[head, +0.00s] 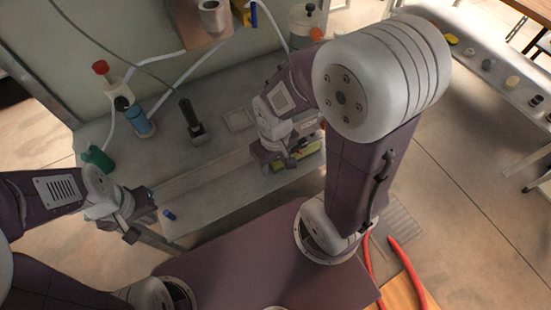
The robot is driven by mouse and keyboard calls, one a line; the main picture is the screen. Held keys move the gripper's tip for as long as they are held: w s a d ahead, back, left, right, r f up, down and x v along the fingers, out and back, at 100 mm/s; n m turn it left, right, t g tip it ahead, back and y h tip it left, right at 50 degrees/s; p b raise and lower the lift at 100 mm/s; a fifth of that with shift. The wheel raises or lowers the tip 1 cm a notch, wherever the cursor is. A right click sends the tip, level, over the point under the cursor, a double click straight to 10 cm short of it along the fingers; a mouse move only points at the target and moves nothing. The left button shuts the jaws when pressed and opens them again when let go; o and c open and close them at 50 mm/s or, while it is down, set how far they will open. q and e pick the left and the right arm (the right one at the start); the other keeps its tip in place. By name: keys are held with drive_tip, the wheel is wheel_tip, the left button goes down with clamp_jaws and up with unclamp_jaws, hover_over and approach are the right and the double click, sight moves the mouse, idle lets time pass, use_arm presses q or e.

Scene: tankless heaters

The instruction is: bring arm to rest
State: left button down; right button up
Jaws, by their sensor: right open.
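My right arm reaches over the grey bench (220,200), and its gripper (276,163) is open, pointing down close above the bench's front part. A yellow-green thing (307,148) lies right beside and partly behind this gripper, and I cannot tell whether they touch. My left gripper (143,222) is at the bench's front left corner, near a small blue piece (169,215). Its fingertips are small and dark, and their gap is not clear.
On the bench stand a blue cylinder with white hoses (139,121), a dark upright tool (190,121) and a green piece (97,157). A panel rises behind. Red hoses (405,262) lie at lower right. Another bench (480,50) with small items is at upper right. Open floor lies between.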

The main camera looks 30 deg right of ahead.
wheel_tip(320, 180, up, 11)
drive_tip(key=m+p, duration=0.2)
drive_tip(key=p, duration=0.8)
drive_tip(key=shift+w+d+p, duration=0.2)
drive_tip(key=shift+d+p, duration=0.1)
drive_tip(key=shift+p, duration=0.1)
drive_tip(key=shift+f, duration=0.1)
